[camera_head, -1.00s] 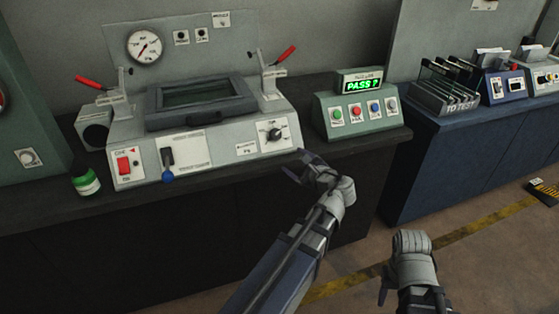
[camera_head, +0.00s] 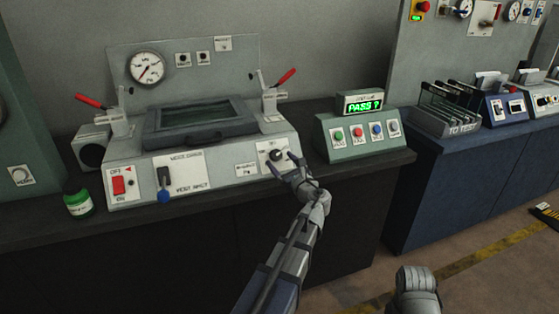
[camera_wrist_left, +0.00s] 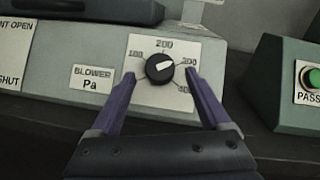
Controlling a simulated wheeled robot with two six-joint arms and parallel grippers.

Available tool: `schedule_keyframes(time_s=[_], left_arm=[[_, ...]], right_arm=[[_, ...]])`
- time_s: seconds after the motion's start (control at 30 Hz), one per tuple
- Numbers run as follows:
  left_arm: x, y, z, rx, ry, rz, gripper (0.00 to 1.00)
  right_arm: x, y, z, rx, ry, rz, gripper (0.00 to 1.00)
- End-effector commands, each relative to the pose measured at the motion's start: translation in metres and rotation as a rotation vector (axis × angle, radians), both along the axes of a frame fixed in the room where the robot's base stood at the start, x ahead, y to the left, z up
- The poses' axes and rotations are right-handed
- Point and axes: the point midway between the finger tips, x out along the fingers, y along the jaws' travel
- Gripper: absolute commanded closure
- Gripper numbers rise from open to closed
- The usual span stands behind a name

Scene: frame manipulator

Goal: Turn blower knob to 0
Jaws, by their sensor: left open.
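The blower knob (camera_head: 275,155) is a round black dial with a white pointer mark, on a white plate at the right of the grey machine's sloped front. In the left wrist view the knob (camera_wrist_left: 159,68) has its white mark turned to the right, towards the 300 label. The 100 and 200 labels also show; a lower right label is partly covered and no 0 is readable. My left gripper (camera_head: 285,164) is open, its two purple fingers on either side of the knob. I cannot tell whether they touch it. My right gripper (camera_head: 415,282) is low at the right, away from the machine.
The machine has a red switch (camera_head: 118,186) and a blue-tipped lever (camera_head: 164,191) left of the knob. A green button box (camera_head: 352,148) with a PASS display stands to the right.

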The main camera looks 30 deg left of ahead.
Motion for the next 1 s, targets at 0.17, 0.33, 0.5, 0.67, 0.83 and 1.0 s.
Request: schedule_keyframes(time_s=[0.17,0.33,0.5,0.67,0.83,1.0], left_arm=[[0.0084,0.0118,-0.0001,-0.001,-0.001,0.001,0.19],[0.0093,0.0139,-0.0001,-0.001,-0.001,0.0,0.19],[0.0091,0.0136,-0.0001,-0.001,-0.001,0.0,0.21],[0.009,0.0134,-0.0001,-0.001,-0.001,0.0,0.39],[0.009,0.0134,-0.0001,-0.001,-0.001,0.0,0.58],[0.009,0.0134,-0.0001,-0.001,0.0,0.0,0.77]], right_arm=[[0.0,0.0,0.0,0.0,0.0,0.0,0.5],[0.0,0.0,0.0,0.0,0.0,0.0,0.5],[0.0,0.0,-0.0001,0.0,0.0,0.0,0.5],[0.0,0.0,-0.0001,0.0,0.0,0.0,0.5],[0.0,0.0,-0.0001,0.0,0.0,0.0,0.5],[0.0,0.0,-0.0001,0.0,0.0,0.0,0.5]])
